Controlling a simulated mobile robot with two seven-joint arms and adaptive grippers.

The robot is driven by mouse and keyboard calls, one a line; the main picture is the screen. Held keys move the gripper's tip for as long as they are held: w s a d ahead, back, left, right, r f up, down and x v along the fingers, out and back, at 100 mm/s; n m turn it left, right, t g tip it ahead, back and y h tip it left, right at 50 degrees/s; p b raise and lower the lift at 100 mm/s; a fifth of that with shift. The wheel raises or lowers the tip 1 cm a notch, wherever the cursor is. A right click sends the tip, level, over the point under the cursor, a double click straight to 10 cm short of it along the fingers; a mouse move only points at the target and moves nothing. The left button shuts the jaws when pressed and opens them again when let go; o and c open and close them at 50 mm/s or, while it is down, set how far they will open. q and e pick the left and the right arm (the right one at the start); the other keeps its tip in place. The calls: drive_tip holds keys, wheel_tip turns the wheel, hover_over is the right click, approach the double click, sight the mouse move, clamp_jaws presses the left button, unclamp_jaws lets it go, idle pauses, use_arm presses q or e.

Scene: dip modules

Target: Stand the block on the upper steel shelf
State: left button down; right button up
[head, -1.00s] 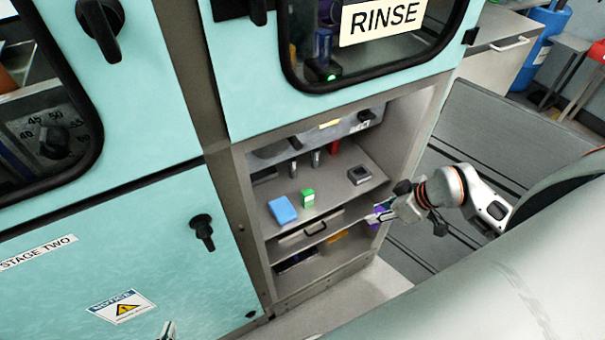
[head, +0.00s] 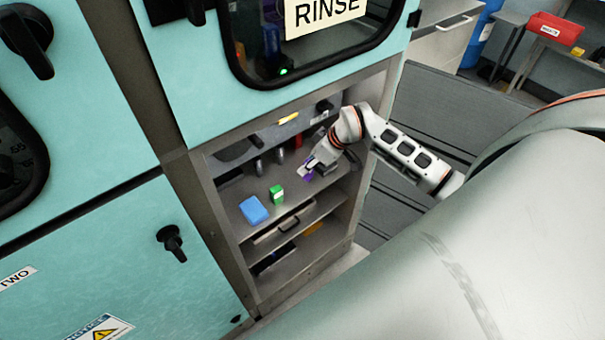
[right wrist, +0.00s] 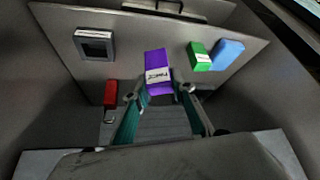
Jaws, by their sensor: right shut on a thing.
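The purple block (head: 307,174) with a white label is in my right gripper (head: 310,168). In the right wrist view the block (right wrist: 158,70) sits between the tips of my right gripper's fingers (right wrist: 160,92). The gripper is shut on it. In the head view the block is over the right part of the upper steel shelf (head: 300,197), inside the open cabinet bay. Whether its lower end touches the shelf cannot be told. My left gripper is not in view.
A blue block (head: 253,210) and a green box (head: 276,195) stand left on the shelf. A dark square device (right wrist: 95,43) and a red object (right wrist: 110,93) also show in the wrist view. The bay's side walls are close.

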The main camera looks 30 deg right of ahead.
drive_tip(key=x, duration=0.4)
drive_tip(key=shift+w+d+f, duration=0.15)
drive_tip(key=shift+w+d, duration=0.1)
drive_tip(key=shift+d, duration=0.1)
drive_tip(key=shift+w+f+b, duration=0.15)
drive_tip(key=shift+f+b, duration=0.15)
drive_tip(key=shift+f, duration=0.5)
drive_tip(key=shift+w+f+b, duration=0.1)
drive_tip(key=shift+f+b, duration=0.15)
drive_tip(key=shift+f, duration=0.6)
drive_tip(key=shift+f, duration=0.15)
drive_tip(key=o, duration=1.1)
